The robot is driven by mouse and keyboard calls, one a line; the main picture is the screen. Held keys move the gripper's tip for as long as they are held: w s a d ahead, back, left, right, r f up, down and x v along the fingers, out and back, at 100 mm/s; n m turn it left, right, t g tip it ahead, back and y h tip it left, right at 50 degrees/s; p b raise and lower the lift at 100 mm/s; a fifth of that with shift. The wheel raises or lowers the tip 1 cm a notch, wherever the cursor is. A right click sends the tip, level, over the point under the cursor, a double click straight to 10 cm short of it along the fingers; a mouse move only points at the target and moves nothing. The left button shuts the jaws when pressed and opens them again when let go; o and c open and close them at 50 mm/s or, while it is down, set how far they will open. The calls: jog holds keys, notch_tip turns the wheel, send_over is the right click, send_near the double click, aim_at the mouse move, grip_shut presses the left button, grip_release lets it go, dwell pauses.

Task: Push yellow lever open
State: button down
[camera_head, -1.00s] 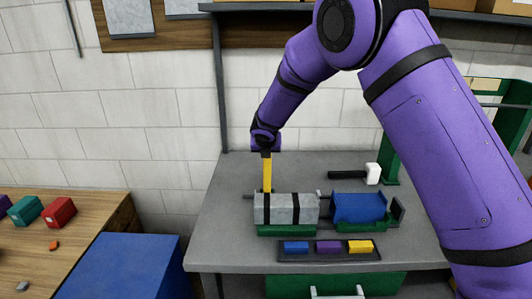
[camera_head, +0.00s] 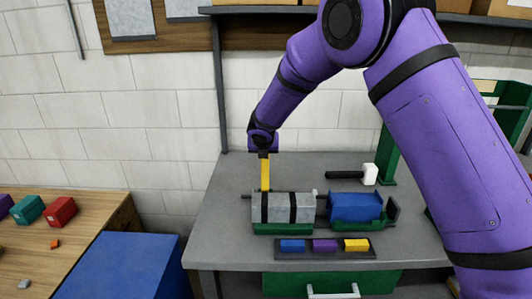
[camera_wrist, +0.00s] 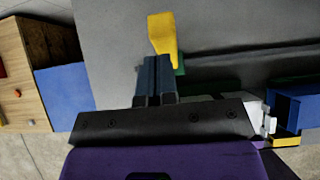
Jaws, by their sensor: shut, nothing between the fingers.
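The yellow lever (camera_head: 265,174) stands nearly upright behind the left end of a grey block with black bands (camera_head: 288,207) on the bench. My gripper (camera_head: 263,153) is at the lever's top end, pointing down. In the wrist view the lever (camera_wrist: 162,36) lies just beyond the fingertips of my gripper (camera_wrist: 157,66). The fingers are shut together with nothing between them. They overlap the lever's end in the picture, and I cannot tell whether they touch it.
A blue block (camera_head: 355,207) sits in a green holder right of the grey block. A tray (camera_head: 325,254) with blue, purple and yellow pieces lies in front. A white-headed mallet (camera_head: 370,174) lies behind. The bench's left side (camera_head: 217,225) is clear.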

jog(key=w+r+v, duration=0.1)
jog(key=v, duration=0.9)
jog(key=shift+s+r, duration=0.15)
jog(key=shift+r, duration=0.05)
jog(key=s+d+r+m+g+h, duration=0.1)
jog(key=s+d+r+m, duration=0.65)
jog(key=d, duration=0.35)
jog(key=s+d+r+m+h, duration=0.1)
jog(key=s+d+r+m, duration=0.6)
jog(key=s+d+m, duration=0.25)
jog(key=s+d+m+y, duration=0.1)
jog(key=s+d+m, duration=0.3)
jog(key=s+m, duration=0.5)
jog(key=s+d+f+m+g+y, duration=0.1)
jog(key=s+d+m, duration=0.4)
jog(key=s, duration=1.2)
jog(key=m, duration=0.4)
jog(key=shift+s+f+m+g, duration=0.3)
jog(key=shift+s, duration=0.05)
